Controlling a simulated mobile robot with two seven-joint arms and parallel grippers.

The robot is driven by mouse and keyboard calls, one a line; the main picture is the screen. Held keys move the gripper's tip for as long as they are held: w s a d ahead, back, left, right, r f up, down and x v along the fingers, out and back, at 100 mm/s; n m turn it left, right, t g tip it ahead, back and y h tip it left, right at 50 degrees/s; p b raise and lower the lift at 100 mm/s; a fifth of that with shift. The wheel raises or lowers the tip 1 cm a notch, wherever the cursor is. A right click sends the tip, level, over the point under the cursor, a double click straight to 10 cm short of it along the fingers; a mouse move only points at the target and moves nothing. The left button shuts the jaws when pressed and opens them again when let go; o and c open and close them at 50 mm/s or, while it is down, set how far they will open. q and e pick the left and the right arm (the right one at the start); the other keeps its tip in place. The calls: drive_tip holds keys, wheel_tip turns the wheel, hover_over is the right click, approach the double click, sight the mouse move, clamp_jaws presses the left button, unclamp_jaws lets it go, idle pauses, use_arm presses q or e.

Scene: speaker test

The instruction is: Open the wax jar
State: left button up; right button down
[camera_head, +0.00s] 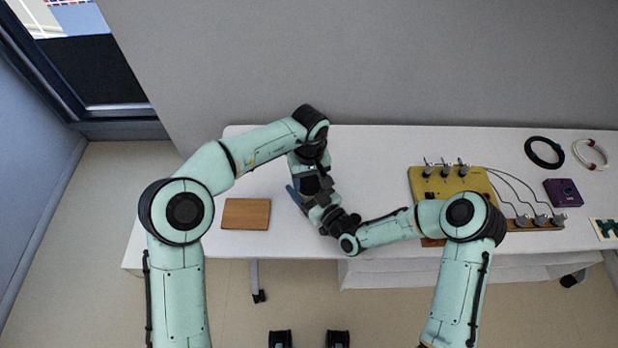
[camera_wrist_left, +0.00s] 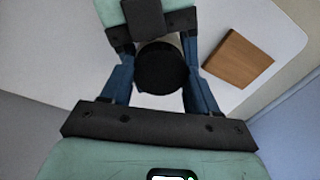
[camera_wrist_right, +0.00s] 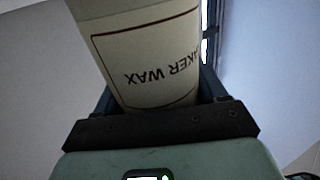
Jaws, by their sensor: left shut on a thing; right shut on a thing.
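The wax jar (camera_wrist_right: 150,55) is a cream cylinder with a brown-framed label ending in "AKER WAX", upside down in the right wrist view. My right gripper (camera_wrist_right: 155,85) is shut on its body. In the left wrist view the jar's black round lid (camera_wrist_left: 162,70) sits between the blue fingers of my left gripper (camera_wrist_left: 161,75), which is shut on it. In the head view the left gripper (camera_head: 311,183) meets the right gripper (camera_head: 326,212) over the table's front part; the jar is mostly hidden between them. I cannot tell whether lid and body are apart.
A wooden board (camera_head: 245,214) lies on the white table (camera_head: 375,160) left of the grippers. To the right are a yellow board with knobs (camera_head: 440,183), wired clips on a wooden strip (camera_head: 541,223), a purple box (camera_head: 563,192), a black coil (camera_head: 544,152) and a white coil (camera_head: 590,154).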

use_arm(q)
drive_tip(key=n, duration=0.6)
drive_tip(key=shift+n, duration=0.4)
drive_tip(key=n, duration=0.7)
drive_tip(key=o, duration=1.2)
drive_tip(key=shift+c, duration=0.2)
drive_tip(key=shift+r, duration=0.1)
